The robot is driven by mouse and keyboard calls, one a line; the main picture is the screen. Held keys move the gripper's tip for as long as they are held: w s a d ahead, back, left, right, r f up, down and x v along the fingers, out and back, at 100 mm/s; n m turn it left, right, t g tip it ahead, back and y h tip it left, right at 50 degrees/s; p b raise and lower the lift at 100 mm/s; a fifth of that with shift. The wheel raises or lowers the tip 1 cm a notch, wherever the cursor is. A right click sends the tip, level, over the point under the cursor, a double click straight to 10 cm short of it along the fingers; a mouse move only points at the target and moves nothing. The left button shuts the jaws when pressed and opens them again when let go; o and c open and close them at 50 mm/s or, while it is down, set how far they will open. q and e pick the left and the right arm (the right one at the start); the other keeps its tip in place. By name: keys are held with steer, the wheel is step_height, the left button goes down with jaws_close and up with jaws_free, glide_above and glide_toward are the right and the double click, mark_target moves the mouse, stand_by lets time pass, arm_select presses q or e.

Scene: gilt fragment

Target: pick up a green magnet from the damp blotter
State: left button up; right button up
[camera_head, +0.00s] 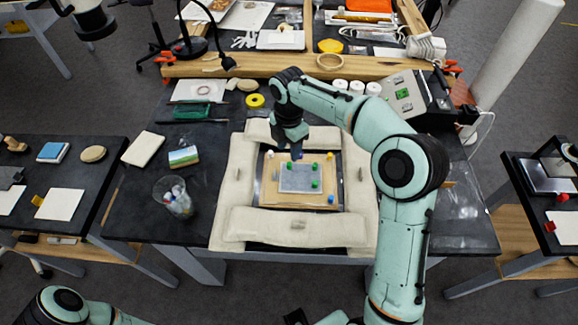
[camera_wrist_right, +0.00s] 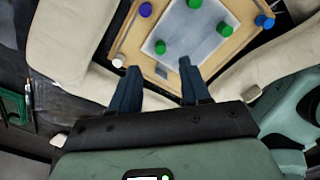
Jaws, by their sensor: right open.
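The damp blotter appears to be the grey sheet (camera_head: 297,181) on a wooden board; it also shows in the right wrist view (camera_wrist_right: 188,36). In the head view, one green magnet (camera_head: 315,167) and another green magnet (camera_head: 315,183) lie on its right part. In the right wrist view, one green magnet (camera_wrist_right: 160,47) is nearest the fingers, a second green magnet (camera_wrist_right: 221,28) is at right, and a third (camera_wrist_right: 194,3) is at the top edge. My right gripper (camera_head: 295,151) is open and empty at the sheet's far edge, fingers (camera_wrist_right: 158,80) apart. My left gripper is out of view.
White (camera_wrist_right: 117,62), purple (camera_wrist_right: 145,9) and blue (camera_wrist_right: 264,22) magnets sit around the board. Cream padded bolsters (camera_head: 295,226) surround it. A glass jar (camera_head: 173,196) stands to the left. A wooden shelf edge (camera_head: 250,66) runs behind.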

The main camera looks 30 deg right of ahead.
mark_target(289, 164)
steer(key=shift+w+f, duration=0.1)
steer(key=shift+f, duration=0.75)
step_height(289, 164, down, 5)
steer(key=shift+d+f+b, duration=0.1)
steer(key=shift+b, duration=0.25)
jaws_close()
